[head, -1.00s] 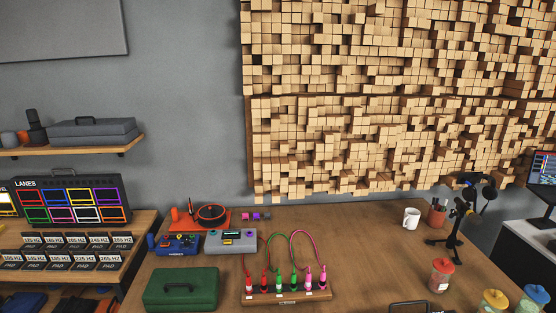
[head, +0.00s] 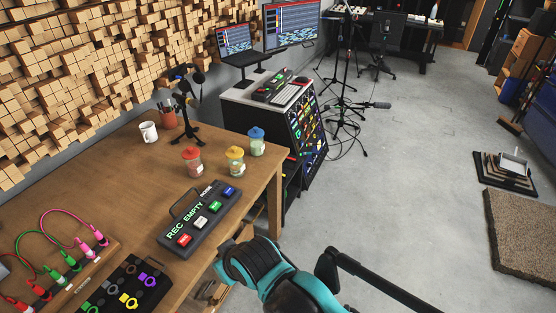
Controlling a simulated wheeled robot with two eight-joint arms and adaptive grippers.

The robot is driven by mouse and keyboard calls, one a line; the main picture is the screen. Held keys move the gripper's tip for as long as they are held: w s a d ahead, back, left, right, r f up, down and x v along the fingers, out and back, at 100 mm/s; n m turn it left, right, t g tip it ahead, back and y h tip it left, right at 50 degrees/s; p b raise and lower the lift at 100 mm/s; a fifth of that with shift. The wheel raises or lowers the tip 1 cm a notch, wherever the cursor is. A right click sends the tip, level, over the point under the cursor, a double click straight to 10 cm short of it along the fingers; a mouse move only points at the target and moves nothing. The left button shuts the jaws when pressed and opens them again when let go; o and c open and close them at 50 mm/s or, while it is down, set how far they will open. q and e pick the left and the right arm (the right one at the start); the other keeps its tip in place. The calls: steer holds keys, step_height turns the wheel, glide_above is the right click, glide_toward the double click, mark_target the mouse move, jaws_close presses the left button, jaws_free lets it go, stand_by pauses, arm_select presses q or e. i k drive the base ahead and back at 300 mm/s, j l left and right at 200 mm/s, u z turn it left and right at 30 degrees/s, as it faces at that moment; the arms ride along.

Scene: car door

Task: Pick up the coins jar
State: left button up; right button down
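Three lidded jars stand near the right end of the wooden table. One has a red lid (head: 192,161), one a yellow lid (head: 236,162) and one a blue lid (head: 257,143). All three are upright and apart from each other. Their contents are too small to read, so I cannot tell which is the coins jar. A teal and black part of my arm shows at the bottom centre, in front of the table's near right corner. I make out no fingertips of either gripper.
A control box marked "REC EMPTY" (head: 200,218) lies in front of the jars. Behind them are a white mug (head: 149,131), a pencil cup (head: 168,118) and a black stand (head: 187,105). An equipment rack (head: 300,125) stands beyond the table. The floor to the right is largely open.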

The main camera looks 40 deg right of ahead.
mark_target(237, 168)
steer(key=z, duration=1.1)
steer(key=i+l+z, duration=0.45)
steer(key=i+l, duration=0.5)
